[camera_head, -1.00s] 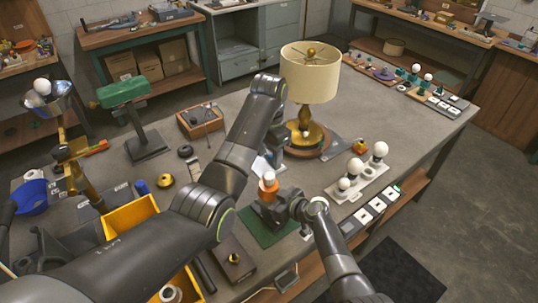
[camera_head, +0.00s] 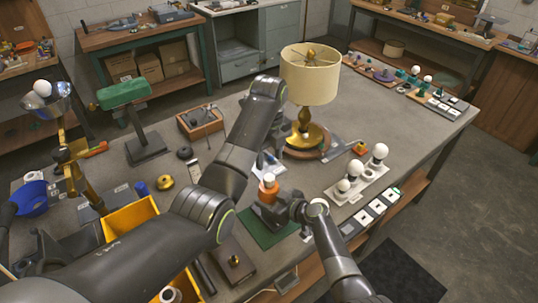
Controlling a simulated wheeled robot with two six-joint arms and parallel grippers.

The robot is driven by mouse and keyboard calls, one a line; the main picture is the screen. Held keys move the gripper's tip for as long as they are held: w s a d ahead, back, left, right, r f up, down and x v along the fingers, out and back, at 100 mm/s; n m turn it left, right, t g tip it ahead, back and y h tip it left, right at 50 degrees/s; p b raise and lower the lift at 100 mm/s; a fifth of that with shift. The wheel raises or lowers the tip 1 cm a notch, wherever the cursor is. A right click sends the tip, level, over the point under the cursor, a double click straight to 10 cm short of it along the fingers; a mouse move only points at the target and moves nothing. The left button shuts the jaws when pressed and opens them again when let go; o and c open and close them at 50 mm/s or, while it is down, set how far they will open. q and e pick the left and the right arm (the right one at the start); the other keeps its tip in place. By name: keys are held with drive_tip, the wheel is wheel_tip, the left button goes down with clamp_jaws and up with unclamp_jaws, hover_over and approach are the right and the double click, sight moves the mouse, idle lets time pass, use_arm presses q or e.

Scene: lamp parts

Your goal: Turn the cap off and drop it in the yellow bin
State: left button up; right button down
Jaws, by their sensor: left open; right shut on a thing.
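An orange bottle (camera_head: 268,190) with a pale cap (camera_head: 269,178) stands upright over the green mat (camera_head: 265,232). My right gripper (camera_head: 273,207) is shut on the bottle's body from the right and front. My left gripper (camera_head: 270,160) points down just above and behind the cap; it is open, and its fingertips are small and partly hidden by my arm. The cap appears to be on the bottle. The yellow bin (camera_head: 128,217) stands at the lower left, partly covered by my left arm; a pale round object (camera_head: 171,294) shows at its near end.
A gold lamp with a cream shade (camera_head: 309,75) stands behind my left gripper. A white holder with several bulbs (camera_head: 357,183) is to the right. A wooden tray (camera_head: 200,121) and a green-topped stand (camera_head: 124,93) are at the left.

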sight(269, 177)
use_arm(q)
drive_tip(key=m, duration=0.4)
drive_tip(key=shift+f+m, duration=0.2)
drive_tip(key=shift+m, duration=0.4)
wheel_tip(269, 177, down, 8)
drive_tip(key=shift+r, duration=0.2)
drive_tip(key=c, duration=1)
